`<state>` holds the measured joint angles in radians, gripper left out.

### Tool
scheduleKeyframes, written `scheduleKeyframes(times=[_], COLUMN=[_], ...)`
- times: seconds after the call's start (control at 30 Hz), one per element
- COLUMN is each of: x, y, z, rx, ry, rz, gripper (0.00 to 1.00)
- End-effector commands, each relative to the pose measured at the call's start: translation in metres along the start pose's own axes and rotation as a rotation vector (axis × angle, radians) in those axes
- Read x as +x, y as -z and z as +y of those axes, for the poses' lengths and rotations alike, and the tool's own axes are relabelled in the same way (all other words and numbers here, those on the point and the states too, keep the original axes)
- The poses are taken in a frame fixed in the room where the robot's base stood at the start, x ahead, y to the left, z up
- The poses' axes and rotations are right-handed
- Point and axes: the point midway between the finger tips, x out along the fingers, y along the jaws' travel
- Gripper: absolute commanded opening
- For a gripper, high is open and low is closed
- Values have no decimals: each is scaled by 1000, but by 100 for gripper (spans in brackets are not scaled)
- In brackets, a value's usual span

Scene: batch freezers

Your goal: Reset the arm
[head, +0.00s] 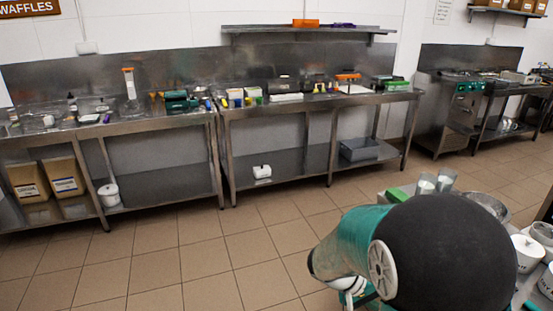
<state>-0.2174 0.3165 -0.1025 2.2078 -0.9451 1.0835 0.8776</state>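My arm (350,245) is in the lower right foreground, a teal link with a large black rounded joint cover. It is folded close to the camera. White parts of the arm show under the teal link, cut off by the bottom edge. My gripper's fingers cannot be made out, and I see nothing held.
A steel bench (275,103) with tools and containers runs along the back wall. A grey bin (359,150) and cardboard boxes (47,180) sit on lower shelves. A cluttered surface with white containers (528,249) is close at right. Tiled floor (190,262) is clear at left and centre.

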Motion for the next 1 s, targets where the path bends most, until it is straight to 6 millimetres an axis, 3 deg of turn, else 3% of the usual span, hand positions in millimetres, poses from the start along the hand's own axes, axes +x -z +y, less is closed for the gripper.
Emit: scheduleKeyframes(times=[0.1,0.4,0.8,1.0], x=[-23,-79,-156,-182], y=[-18,-64,-121,-140], z=[18,47,72,78], rx=[31,74,116,124], ry=[119,416,753,840], rz=[-3,63,331,463], gripper=[27,27,27,27])
